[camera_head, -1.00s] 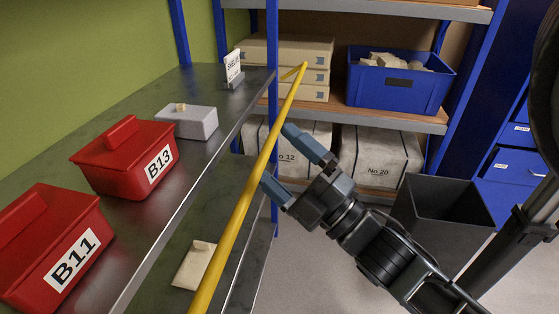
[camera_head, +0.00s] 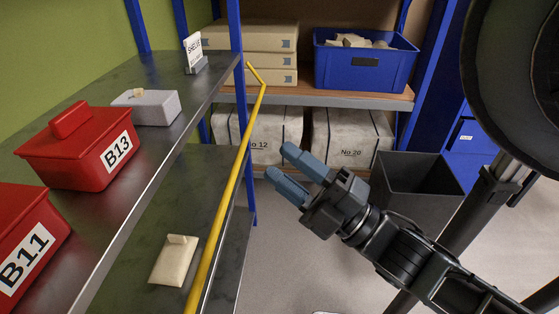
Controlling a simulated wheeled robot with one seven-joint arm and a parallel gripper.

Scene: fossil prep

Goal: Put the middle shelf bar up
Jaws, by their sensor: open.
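The yellow bar (camera_head: 228,195) runs along the open side of the shelving at left. Its short bent far arm (camera_head: 256,75) meets the blue post and slopes down and outward to the corner, so the long bar hangs lower than that joint. The near end is cut off by the frame. The middle shelf (camera_head: 130,215) lies behind the bar and carries red boxes. My gripper (camera_head: 278,163) is open and empty, to the right of the bar. Its fingertips point toward the bar with a visible gap, and nothing is between them.
Red boxes B13 (camera_head: 80,150) and B11 (camera_head: 25,245), a grey block (camera_head: 148,107) and a sign (camera_head: 194,50) stand on the shelf. A pale slab (camera_head: 174,262) lies on the shelf below. A dark bin (camera_head: 415,185) stands at right. Back shelves hold a blue crate (camera_head: 365,62).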

